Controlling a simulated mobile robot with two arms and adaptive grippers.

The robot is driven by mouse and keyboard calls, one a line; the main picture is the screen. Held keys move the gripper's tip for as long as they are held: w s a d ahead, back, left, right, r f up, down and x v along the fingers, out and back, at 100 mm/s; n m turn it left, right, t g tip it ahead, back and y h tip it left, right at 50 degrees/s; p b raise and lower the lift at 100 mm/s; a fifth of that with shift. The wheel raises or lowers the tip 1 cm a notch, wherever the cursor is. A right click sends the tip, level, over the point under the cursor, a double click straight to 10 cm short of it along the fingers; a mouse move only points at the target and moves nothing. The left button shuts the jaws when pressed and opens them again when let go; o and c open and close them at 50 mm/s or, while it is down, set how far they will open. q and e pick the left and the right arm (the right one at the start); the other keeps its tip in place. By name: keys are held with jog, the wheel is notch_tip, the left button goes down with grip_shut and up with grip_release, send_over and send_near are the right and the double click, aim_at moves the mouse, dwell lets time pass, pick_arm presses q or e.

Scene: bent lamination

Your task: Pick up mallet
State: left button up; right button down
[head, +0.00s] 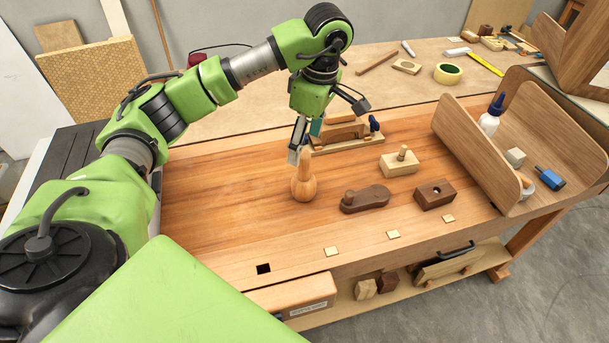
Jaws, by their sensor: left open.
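The mallet (304,187) is a light wooden one with a rounded, bulbous head resting on the workbench and a narrower handle pointing up. It stands roughly upright near the middle of the bench top. My left gripper (299,148) is open and points down at the top of the handle. One pale finger shows just left of the handle's upper end. I cannot tell whether the fingers touch the handle, and the far finger is partly hidden. My right gripper is not in view.
Behind the gripper a wooden jig with clamps (345,137) stands close by. To the right are a light block with a peg (400,162), a dark rounded block (365,198) and a dark brown block (434,194). A wooden tray (470,145) stands farther right. The bench left of the mallet is clear.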

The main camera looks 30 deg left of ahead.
aim_at(301, 176)
pick_arm(q)
jog(key=f, duration=0.6)
jog(key=shift+s+a+f, duration=0.2)
jog(key=shift+a, duration=0.15)
jog(key=shift+f, duration=0.3)
jog(key=shift+f+p, duration=0.45)
jog(key=shift+p, duration=0.15)
notch_tip(301, 176, down, 4)
jog(key=shift+w+a+r+p, duration=0.1)
jog(key=shift+a+r+p, duration=0.05)
jog(key=shift+p, duration=0.7)
jog(key=shift+a+f, duration=0.1)
jog(key=shift+f, duration=0.3)
jog(key=c, duration=1.4)
jog(key=shift+c, duration=0.4)
jog(key=shift+r, duration=0.1)
